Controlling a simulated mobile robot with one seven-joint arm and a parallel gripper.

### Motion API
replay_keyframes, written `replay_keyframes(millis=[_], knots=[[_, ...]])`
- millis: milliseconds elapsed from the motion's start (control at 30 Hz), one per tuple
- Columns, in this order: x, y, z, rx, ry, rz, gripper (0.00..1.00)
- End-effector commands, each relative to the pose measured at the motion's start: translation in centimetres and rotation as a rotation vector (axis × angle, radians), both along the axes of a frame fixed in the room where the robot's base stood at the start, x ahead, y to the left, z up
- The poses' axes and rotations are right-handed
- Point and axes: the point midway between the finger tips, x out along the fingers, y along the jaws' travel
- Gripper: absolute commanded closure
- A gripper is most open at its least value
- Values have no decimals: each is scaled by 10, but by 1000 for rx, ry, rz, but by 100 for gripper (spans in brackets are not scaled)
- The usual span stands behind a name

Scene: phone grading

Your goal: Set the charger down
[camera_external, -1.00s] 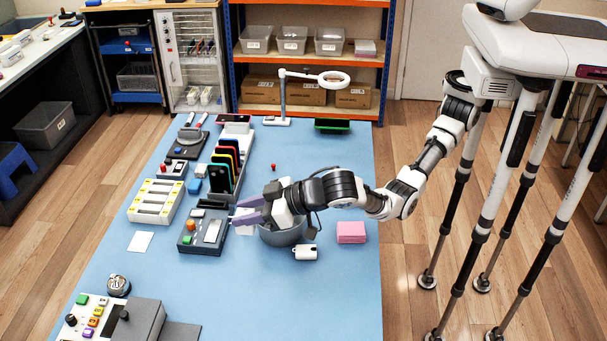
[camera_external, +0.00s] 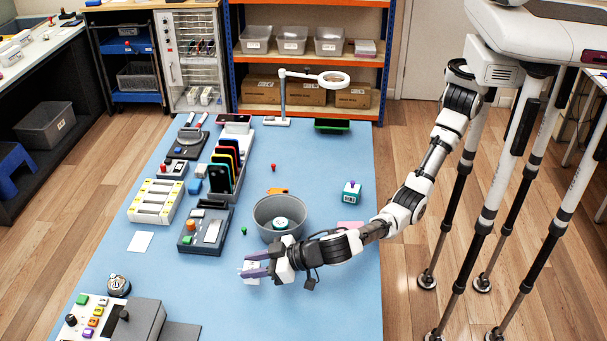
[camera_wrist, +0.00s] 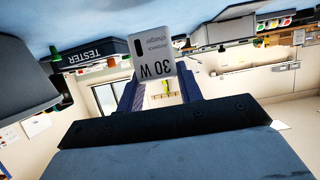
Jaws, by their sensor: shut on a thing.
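The charger (camera_wrist: 159,68) is a white block printed "30 W". It sits between my gripper's purple fingers in the wrist view, with its lettering upside down. In the external view the charger (camera_external: 252,272) shows pale between the fingertips. My gripper (camera_external: 256,265) is shut on it, over the blue mat (camera_external: 210,295) in front of the grey round bin. I cannot tell whether the charger touches the mat.
The grey bin (camera_external: 262,222) holds a round white and green item (camera_external: 281,223). A grey tester unit (camera_external: 206,230) stands to the left, near a white card (camera_external: 140,241). A small cube (camera_external: 351,192) is at the right. The mat's front middle is clear.

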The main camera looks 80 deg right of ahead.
Motion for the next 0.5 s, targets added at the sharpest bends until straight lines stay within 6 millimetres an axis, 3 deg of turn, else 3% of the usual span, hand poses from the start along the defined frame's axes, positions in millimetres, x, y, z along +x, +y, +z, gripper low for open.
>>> replay_keyframes(millis=[200, 500], knots=[[0, 0, -30, -2, 1, 1, 92], [0, 0, -34, 0, 0, 1, 92]])
